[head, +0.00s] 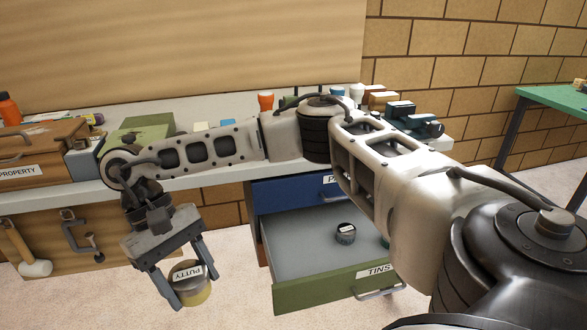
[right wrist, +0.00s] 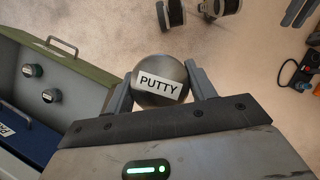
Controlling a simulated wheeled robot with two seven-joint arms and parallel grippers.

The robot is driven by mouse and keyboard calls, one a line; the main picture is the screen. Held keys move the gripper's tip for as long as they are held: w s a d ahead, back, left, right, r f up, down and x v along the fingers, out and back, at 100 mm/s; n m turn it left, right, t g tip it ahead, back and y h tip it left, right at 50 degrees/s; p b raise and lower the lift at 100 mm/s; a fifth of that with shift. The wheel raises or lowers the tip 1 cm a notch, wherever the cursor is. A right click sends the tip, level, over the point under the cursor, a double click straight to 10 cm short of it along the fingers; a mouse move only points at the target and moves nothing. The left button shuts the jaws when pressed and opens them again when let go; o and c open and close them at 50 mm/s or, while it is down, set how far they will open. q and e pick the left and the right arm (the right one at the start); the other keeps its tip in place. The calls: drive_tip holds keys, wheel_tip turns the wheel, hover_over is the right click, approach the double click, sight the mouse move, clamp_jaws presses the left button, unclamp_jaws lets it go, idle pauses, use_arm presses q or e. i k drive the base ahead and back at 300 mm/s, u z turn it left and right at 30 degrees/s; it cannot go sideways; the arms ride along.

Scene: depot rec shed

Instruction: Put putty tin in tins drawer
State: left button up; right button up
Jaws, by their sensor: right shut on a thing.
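The putty tin (head: 187,270), a round tin with a yellowish side and a white PUTTY label, is held between the two fingers of my right gripper (head: 192,285). It also shows in the right wrist view (right wrist: 160,92), between the fingers (right wrist: 161,78). The tins drawer (head: 310,295) has a green front labelled TINS and stands pulled open. The gripper and tin are outside it, to its left in the head view. A dark tin (head: 345,233) with a white label lies in the drawer, and another (right wrist: 33,71) shows in the right wrist view. My left gripper is out of view.
A blue drawer (head: 290,194) with a partly hidden label is above the tins drawer. The bench top (head: 200,181) holds a wooden PROPERTY box (head: 40,152) and several tools. A mallet (head: 25,250) hangs at the left. Much of the drawer floor is bare.

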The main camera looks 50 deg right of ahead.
sight(307, 265)
drive_tip(key=u, duration=0.7)
drive_tip(key=i, duration=1.2)
drive_tip(key=z, duration=3.15)
drive_tip(key=i, duration=1)
